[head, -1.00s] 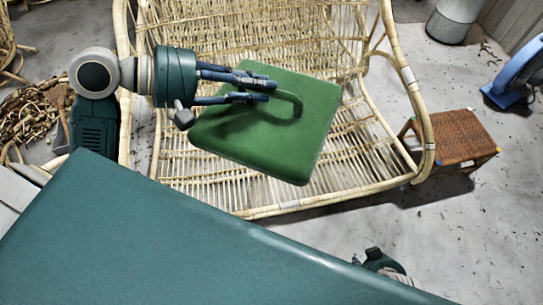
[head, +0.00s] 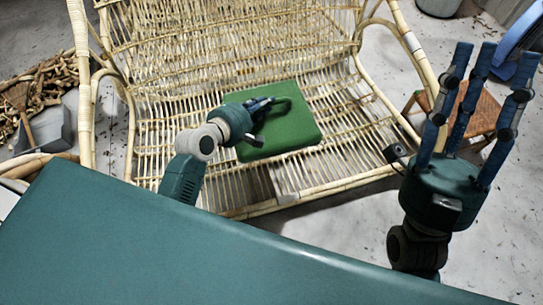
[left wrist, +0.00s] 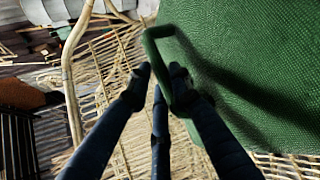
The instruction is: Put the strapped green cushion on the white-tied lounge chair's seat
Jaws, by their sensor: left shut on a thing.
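The green cushion (head: 297,126) is over the middle of the rattan lounge chair's seat (head: 340,150). It has a green strap loop, also seen in the left wrist view (left wrist: 150,55). White ties show on the chair's right arm (head: 412,42) and front rail. My left gripper (head: 268,104) is shut on the strap at the cushion's upper left. In the left wrist view the cushion (left wrist: 265,70) fills the right side, and the loop passes between the fingers. Whether its underside touches the seat cannot be told. My right gripper (head: 490,75) is open and empty, right of the chair, fingers pointing up.
A brown woven stool (head: 478,112) stands right of the chair, partly behind my right gripper. A blue object (head: 512,38) is at the upper right, a grey container (head: 438,6) at the top. Rattan scraps (head: 50,85) lie at the left. The seat around the cushion is clear.

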